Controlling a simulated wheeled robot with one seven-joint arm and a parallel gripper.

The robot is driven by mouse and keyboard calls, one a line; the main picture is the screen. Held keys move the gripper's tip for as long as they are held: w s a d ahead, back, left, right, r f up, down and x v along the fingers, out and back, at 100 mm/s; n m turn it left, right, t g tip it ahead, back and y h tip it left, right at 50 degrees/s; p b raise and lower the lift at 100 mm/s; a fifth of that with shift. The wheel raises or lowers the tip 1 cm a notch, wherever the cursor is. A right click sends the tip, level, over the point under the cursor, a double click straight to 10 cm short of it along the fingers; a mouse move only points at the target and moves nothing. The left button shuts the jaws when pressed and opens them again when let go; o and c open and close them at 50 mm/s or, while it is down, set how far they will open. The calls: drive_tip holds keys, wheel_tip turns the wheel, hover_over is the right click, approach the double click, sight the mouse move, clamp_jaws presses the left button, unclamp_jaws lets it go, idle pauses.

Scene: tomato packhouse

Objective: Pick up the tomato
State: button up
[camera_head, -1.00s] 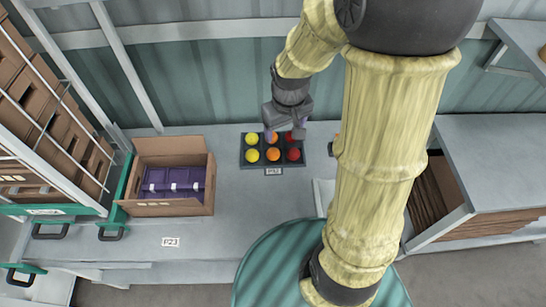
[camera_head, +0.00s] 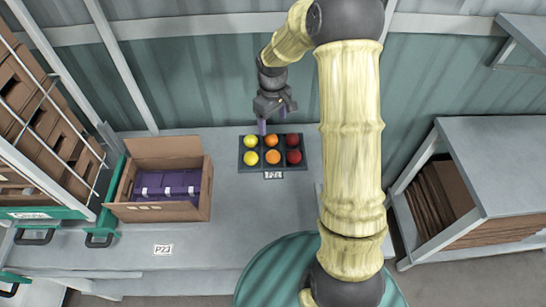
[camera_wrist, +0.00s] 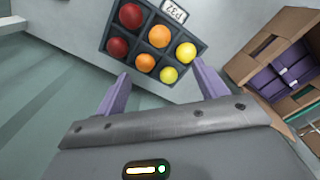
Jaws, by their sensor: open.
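The tomatoes sit in a dark tray (camera_head: 261,168) with two rows of compartments. In the head view, two yellow tomatoes (camera_head: 250,158) are at the left, two orange tomatoes (camera_head: 272,157) in the middle and two red tomatoes (camera_head: 293,157) at the right. My gripper (camera_head: 273,118) is at the tray's far edge, above it. In the wrist view my gripper (camera_wrist: 160,73) is open and empty; its purple fingers are apart. Beyond the fingertips, the nearest yellow tomato (camera_wrist: 169,75) and an orange tomato (camera_wrist: 145,62) lie between them in the picture.
An open cardboard box (camera_head: 170,210) with purple packs stands left of the tray, beside a rack of brown crates (camera_head: 45,125). A label reading P23 (camera_head: 163,250) lies on the counter (camera_head: 230,215). A shelf with cardboard (camera_head: 435,205) is at the right. The wall is close behind.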

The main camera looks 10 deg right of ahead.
drive_tip(key=p, duration=0.2)
approach(272, 153)
wheel_tip(272, 153, down, 5)
drive_tip(key=shift+d+f, duration=0.1)
drive_tip(key=shift+f+p, duration=1.1)
drive_tip(key=shift+f, duration=1.5)
drive_tip(key=c, duration=0.8)
